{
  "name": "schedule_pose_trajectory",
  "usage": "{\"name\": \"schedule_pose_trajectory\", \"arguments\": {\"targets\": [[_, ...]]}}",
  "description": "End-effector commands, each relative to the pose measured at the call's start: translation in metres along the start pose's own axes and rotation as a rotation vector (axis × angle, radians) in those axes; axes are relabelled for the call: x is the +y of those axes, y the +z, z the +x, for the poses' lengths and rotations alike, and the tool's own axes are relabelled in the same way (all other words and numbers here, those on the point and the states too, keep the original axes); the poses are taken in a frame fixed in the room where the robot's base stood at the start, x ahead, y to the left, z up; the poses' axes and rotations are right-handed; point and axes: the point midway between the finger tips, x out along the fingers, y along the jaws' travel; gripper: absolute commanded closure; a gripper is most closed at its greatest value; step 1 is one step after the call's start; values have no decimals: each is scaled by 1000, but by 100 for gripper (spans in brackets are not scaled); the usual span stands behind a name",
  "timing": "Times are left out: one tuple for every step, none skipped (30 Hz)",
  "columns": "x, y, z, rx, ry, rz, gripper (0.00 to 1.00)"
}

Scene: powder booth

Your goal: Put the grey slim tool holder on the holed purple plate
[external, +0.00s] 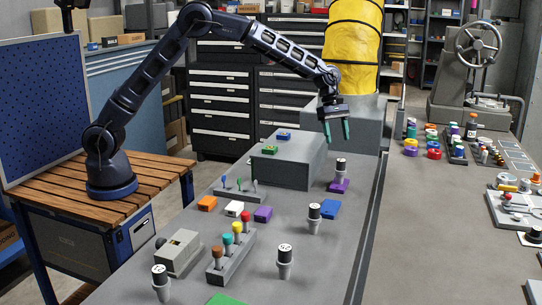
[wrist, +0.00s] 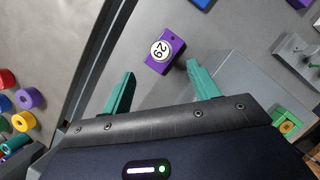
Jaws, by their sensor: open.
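In the wrist view the holder's round white top marked 29 (wrist: 160,50) shows from above over the purple plate (wrist: 176,46), which has a small hole near one end. Whether the holder's foot sits in a hole is hidden. My gripper (external: 338,139) is open and empty above and apart from the holder. In the wrist view its teal fingers (wrist: 162,88) are spread, with nothing between them.
Similar holders (external: 314,219) (external: 285,262) (external: 161,284) stand nearer the front. A blue plate (external: 330,209) and another purple block (external: 263,214) lie nearby. A grey box (external: 290,165) stands to the left of the holder. A dark groove runs along the right.

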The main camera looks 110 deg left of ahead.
Motion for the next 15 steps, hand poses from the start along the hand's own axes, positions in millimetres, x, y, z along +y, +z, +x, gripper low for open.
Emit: {"name": "schedule_pose_trajectory", "arguments": {"targets": [[0, 0, -7, 0, 2, 0, 40], [0, 0, -10, 0, 2, 0, 40], [0, 0, -14, 0, 2, 0, 40], [0, 0, -16, 0, 1, 0, 40], [0, 0, -17, 0, 1, 0, 40], [0, 0, -19, 0, 0, 0, 40], [0, 0, -20, 0, 0, 0, 40], [0, 0, -21, 0, 0, 0, 40], [0, 0, -21, 0, 0, 0, 40], [0, 0, -21, 0, 0, 0, 40], [0, 0, -22, 0, 0, 1, 40], [-1, 1, -23, 0, 0, 4, 40], [-2, 2, -24, 0, 1, 9, 40], [-5, 4, -26, 1, 1, 18, 40], [-9, 7, -31, 2, 3, 37, 40]]}}
